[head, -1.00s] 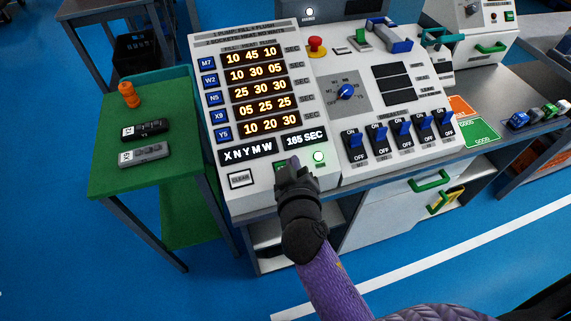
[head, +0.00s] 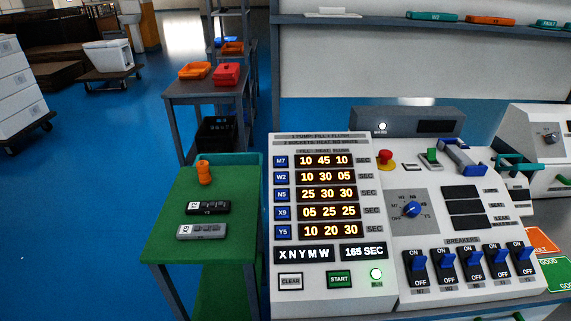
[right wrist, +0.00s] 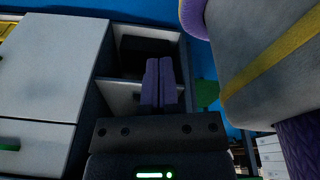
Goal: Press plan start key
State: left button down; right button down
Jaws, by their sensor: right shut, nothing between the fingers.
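The green START key (head: 340,279) is in full view at the lower part of the white control panel (head: 310,307), right of the white CLEAR key (head: 290,282). A lit green lamp (head: 376,273) is right of START. Above the keys the displays read "X N Y M W" and "165 SEC" (head: 363,252). No gripper shows in the head view. In the right wrist view my right gripper (right wrist: 158,62) is shut with its fingers together and empty, in front of the cabinet below the panel, apart from the keys.
A green side table (head: 170,240) with an orange knob-like object (head: 204,172) and two small modules stands left of the panel. A red emergency button (head: 385,157), a blue dial (head: 411,209) and breaker switches (head: 472,262) are on the panel. Blue floor is clear at left.

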jog(key=s+d+f+m+g, duration=0.1)
jog(key=s+d, duration=0.1)
jog(key=s, duration=0.3)
jog(key=shift+s, duration=0.4)
